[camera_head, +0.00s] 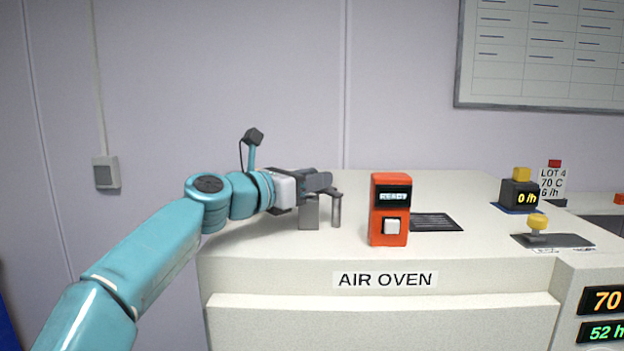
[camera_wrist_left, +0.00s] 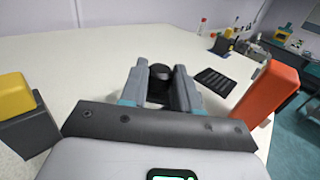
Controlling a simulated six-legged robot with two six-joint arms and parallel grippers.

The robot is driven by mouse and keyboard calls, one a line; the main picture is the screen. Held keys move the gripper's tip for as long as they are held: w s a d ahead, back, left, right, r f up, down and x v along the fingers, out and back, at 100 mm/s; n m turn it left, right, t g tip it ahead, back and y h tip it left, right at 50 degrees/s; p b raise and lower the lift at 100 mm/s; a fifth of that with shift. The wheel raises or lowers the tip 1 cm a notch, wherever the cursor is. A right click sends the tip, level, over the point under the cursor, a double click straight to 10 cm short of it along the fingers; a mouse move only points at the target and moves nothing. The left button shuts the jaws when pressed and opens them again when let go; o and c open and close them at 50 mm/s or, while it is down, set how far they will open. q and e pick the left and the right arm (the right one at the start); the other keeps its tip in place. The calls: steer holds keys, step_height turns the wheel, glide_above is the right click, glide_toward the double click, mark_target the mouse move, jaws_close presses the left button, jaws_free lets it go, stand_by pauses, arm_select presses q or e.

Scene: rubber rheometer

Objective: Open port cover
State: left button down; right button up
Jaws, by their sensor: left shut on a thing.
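My left gripper (camera_head: 322,183) reaches in from the left over the white top of the air oven (camera_head: 385,279). Its fingers, also in the left wrist view (camera_wrist_left: 159,88), are closed on a dark round-topped post (camera_wrist_left: 160,72). In the head view the grey post (camera_head: 336,212) stands upright on the oven top below the fingertips. A grey block (camera_head: 309,214) stands just left of it, partly under the gripper. I cannot tell which part is the port cover; the post's base is hidden in the wrist view. My right gripper is not in view.
An orange device (camera_head: 389,210) with a READY display and white button stands right of the gripper. Behind it is a dark slotted grille (camera_head: 436,222). A yellow-topped grey block (camera_wrist_left: 20,118) is close at left in the wrist view. A yellow knob (camera_head: 538,224) stands farther right.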

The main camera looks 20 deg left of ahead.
arm_select(q)
steer(key=c, duration=0.9)
jaws_free()
steer(key=shift+d+f, duration=0.2)
steer(key=shift+f, duration=0.25)
steer(key=shift+o, duration=0.3)
steer(key=shift+r, duration=0.15)
steer(key=shift+a+r, duration=0.1)
steer(key=b+v, duration=0.3)
steer(key=v, duration=1.3)
steer(key=shift+s+b, duration=0.1)
steer(key=shift+b, duration=0.2)
steer(key=shift+a, duration=0.1)
